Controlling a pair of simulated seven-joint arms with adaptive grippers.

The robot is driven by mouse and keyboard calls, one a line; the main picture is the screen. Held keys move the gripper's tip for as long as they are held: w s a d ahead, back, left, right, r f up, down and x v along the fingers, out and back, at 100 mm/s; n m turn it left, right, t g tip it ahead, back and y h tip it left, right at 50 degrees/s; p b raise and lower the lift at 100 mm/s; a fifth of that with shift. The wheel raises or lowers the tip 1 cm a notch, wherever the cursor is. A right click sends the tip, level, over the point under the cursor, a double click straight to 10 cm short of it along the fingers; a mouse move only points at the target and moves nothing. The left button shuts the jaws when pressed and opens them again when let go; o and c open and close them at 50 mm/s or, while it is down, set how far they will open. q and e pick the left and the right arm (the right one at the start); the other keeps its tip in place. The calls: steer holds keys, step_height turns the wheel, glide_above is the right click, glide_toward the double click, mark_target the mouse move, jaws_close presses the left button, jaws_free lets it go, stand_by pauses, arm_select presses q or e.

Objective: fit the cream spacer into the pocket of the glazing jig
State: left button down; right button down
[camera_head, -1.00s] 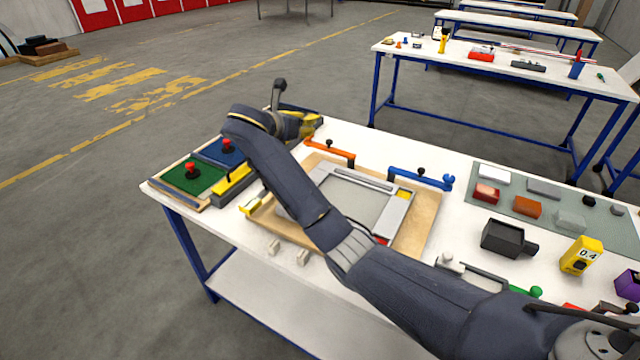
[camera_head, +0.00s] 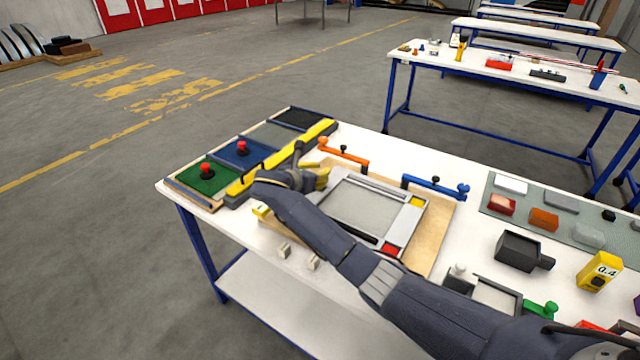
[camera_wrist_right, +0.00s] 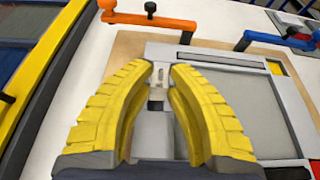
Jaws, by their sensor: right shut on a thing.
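The glazing jig (camera_head: 440,225) is a wooden board with a grey frame around a pale grey panel, with a yellow and a red corner piece. It also shows in the wrist view (camera_wrist_right: 125,48). My right gripper (camera_head: 322,178) is low at the jig's left side. In the wrist view its yellow fingers (camera_wrist_right: 165,68) close on a small pale piece, apparently the cream spacer (camera_wrist_right: 158,78), over the frame's left bar (camera_wrist_right: 153,128). The fingers partly hide the piece and the bar; I cannot tell whether the piece touches the jig or where the pocket is. My left gripper is out of view.
An orange clamp (camera_head: 345,156) and a blue clamp (camera_head: 435,185) stand at the jig's far edge. Green (camera_head: 205,182) and blue (camera_head: 240,157) trays lie left, beside a yellow bar (camera_head: 290,160). Two small cream blocks (camera_head: 284,250) (camera_head: 313,262) lie near the front edge.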

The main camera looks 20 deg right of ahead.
steer(key=shift+f, duration=2.1)
steer(key=c, duration=1.3)
jaws_free()
steer(key=shift+f, duration=0.15)
steer(key=shift+c, duration=0.2)
steer(key=shift+r, duration=0.2)
steer(key=v, duration=1.2)
